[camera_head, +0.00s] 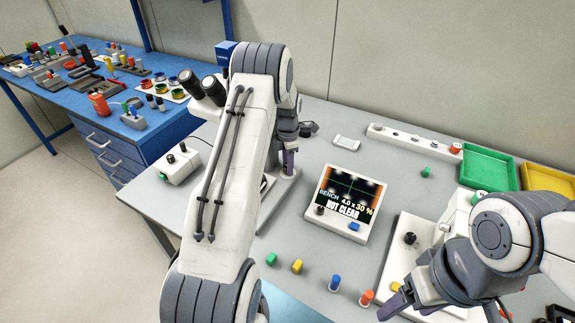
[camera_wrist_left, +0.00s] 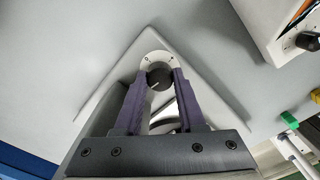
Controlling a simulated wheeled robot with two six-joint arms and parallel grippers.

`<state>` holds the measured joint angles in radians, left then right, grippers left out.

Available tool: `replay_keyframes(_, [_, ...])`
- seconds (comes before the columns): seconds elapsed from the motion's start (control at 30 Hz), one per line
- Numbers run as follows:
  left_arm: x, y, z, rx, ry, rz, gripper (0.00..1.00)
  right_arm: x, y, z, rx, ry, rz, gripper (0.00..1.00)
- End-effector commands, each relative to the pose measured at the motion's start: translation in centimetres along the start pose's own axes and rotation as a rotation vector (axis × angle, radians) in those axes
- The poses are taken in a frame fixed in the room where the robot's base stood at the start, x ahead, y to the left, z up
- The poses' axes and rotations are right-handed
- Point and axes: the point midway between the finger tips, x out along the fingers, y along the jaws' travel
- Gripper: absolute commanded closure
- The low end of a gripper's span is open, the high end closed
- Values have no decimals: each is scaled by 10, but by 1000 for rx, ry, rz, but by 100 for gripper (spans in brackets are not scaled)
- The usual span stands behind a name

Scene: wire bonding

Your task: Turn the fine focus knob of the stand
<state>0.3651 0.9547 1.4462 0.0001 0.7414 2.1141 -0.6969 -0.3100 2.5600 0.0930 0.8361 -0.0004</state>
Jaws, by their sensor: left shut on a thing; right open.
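The fine focus knob (camera_wrist_left: 159,76) is a dark round knob with a pale pointer line, on a white marked dial. It sits at the narrow end of the white stand base (camera_wrist_left: 190,65). My left gripper (camera_wrist_left: 159,82) is shut on the knob, one purple finger on each side. In the head view my left gripper (camera_head: 289,162) points down at the stand base, and my arm hides the knob and much of the microscope (camera_head: 212,90). My right gripper (camera_head: 392,306) is open at the lower right, away from the stand.
A tilted display (camera_head: 344,205) reads "BENCH 4.0 x 30 % NOT CLEAR". Several coloured pegs stand along the front, including a blue one (camera_head: 335,283). Green (camera_head: 487,167) and yellow (camera_head: 547,181) trays lie at the right. A white box with knobs (camera_head: 180,163) stands at the left.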

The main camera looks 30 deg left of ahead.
Motion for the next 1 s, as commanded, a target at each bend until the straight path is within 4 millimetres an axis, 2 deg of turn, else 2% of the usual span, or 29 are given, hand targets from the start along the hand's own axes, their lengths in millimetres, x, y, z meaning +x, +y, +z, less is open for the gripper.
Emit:
replay_keyframes(0.6, [-1, 0, 1, -575, -2, 1, 100, 3, 0, 0, 0, 0, 0, 27])
replay_keyframes(1.0, [-1, 1, 1, -828, -3, 1, 100, 3, 0, 0, 0, 0, 0, 27])
